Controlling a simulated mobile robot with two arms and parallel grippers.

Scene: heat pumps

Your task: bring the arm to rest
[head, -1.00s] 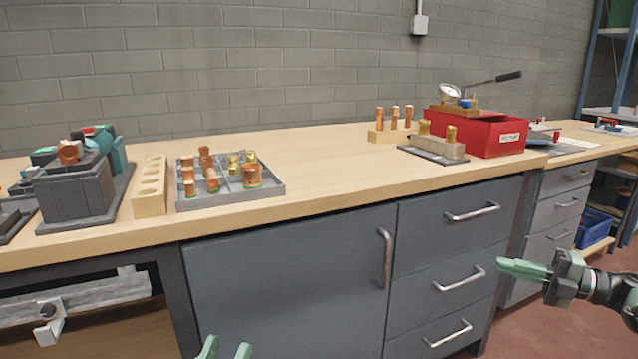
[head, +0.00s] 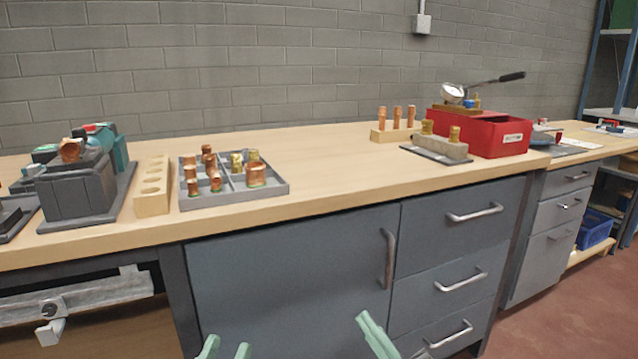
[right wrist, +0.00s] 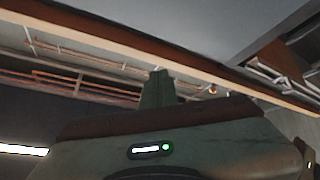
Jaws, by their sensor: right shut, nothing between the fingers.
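My left gripper (head: 226,350) shows at the bottom edge of the head view, with two green fingertips apart and nothing seen between them. My right gripper (head: 370,328) is at the bottom edge to its right, in front of the grey cabinet door (head: 290,275). Its green fingers are together and hold nothing. In the right wrist view the shut fingers (right wrist: 157,88) point up past the gripper body. Most of both arms is below the head view.
The workbench top (head: 330,165) carries a grey divided tray (head: 240,201) of copper and brass fittings, a wooden block with holes (head: 152,200) and a red box (head: 500,140). Drawer handles (head: 462,281) stick out at the right. The floor (head: 570,305) there is clear.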

